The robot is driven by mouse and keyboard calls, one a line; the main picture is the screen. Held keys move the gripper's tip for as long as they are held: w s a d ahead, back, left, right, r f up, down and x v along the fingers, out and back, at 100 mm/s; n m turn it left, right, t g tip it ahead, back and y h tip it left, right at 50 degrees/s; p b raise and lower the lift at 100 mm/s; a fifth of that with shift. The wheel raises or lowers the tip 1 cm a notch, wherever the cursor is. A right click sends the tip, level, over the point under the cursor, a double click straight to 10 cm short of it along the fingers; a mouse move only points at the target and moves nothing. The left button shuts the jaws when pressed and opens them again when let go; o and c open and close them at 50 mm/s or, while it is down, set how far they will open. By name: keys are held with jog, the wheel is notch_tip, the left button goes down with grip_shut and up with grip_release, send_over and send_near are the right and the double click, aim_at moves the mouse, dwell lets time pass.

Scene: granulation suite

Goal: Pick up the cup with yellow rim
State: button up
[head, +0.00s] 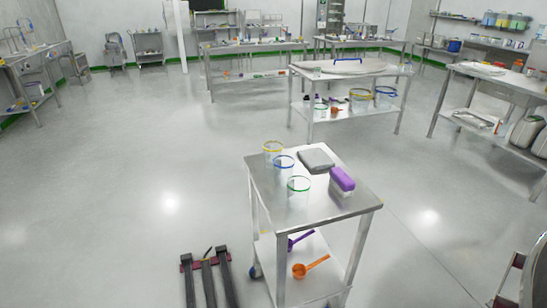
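The cup with yellow rim (272,151) is clear and stands upright at the back left corner of the top of a small metal cart (318,207). A clear cup with a blue rim (284,164) stands just in front of it, and the two overlap in the picture. A clear cup with a green rim (298,187) stands nearer the front. My gripper is not in view.
A grey flat item (316,160) and a purple-topped container (342,181) share the cart top. Purple (300,240) and orange (308,267) scoops lie on its lower shelf. Dark bars (208,277) lie on the floor at left.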

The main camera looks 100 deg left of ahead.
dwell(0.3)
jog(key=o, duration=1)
